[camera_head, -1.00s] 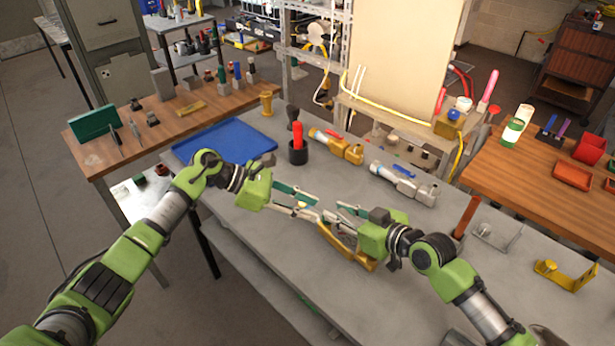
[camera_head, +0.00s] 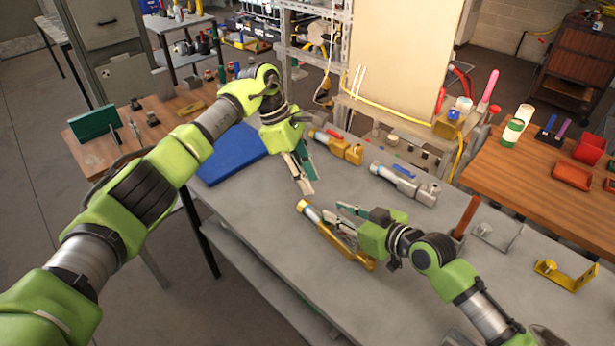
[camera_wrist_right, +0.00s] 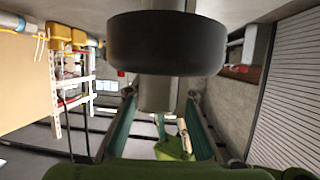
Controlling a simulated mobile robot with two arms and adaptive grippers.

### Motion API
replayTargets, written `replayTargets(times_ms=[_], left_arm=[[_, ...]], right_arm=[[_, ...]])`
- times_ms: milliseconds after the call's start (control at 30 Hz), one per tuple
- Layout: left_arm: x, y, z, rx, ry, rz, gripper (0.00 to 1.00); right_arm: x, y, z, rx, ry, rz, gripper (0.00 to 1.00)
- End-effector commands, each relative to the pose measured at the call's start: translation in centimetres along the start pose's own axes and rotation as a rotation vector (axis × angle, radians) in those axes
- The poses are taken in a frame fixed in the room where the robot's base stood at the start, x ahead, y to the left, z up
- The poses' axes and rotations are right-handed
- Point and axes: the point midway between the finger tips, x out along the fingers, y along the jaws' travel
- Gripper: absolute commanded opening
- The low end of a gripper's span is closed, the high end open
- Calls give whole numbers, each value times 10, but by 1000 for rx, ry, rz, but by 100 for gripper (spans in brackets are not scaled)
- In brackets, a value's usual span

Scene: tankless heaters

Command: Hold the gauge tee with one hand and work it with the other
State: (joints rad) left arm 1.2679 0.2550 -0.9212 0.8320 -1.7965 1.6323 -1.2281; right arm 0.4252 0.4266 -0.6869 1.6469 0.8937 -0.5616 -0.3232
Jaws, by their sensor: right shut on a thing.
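The gauge tee seems to be the brass-and-silver fitting (camera_head: 335,238) with a brass end ring and a blue-and-white band, low over the grey bench. My right gripper (camera_head: 347,220) is shut on its middle, and the fingers partly hide it. My left gripper (camera_head: 309,186) is higher up, pointing down over the bench, apart from the fitting's ringed end. Its fingers look parted and empty. It also shows in the right wrist view (camera_wrist_right: 173,130). There, a dark round part (camera_wrist_right: 165,43) on a grey stem fills the top; I cannot tell whether it belongs to the held piece.
A brass fitting (camera_head: 338,147) and a silver fitting (camera_head: 405,186) lie on the grey bench (camera_head: 275,215). A blue tray (camera_head: 228,160) is at its left end, partly behind my left arm. A yellow bracket (camera_head: 567,275) is at the right. The bench between tray and held fitting is clear.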

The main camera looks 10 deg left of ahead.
Motion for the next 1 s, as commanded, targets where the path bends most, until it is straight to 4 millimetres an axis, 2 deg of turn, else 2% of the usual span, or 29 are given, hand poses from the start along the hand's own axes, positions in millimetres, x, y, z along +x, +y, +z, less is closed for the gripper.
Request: replayTargets(times_ms=[367,400,467,833,1000], left_arm=[[-1,0,0,0,6,-2,27],[-1,0,0,0,6,-1,27],[0,0,0,0,6,-1,27],[0,0,0,0,5,-1,27],[0,0,0,0,5,-1,27]], right_arm=[[0,0,0,0,-1,1,0],[0,0,0,0,-1,1,30],[0,0,0,0,-1,1,42],[-2,0,0,0,0,1,42],[-22,1,2,-1,-2,2,42]])
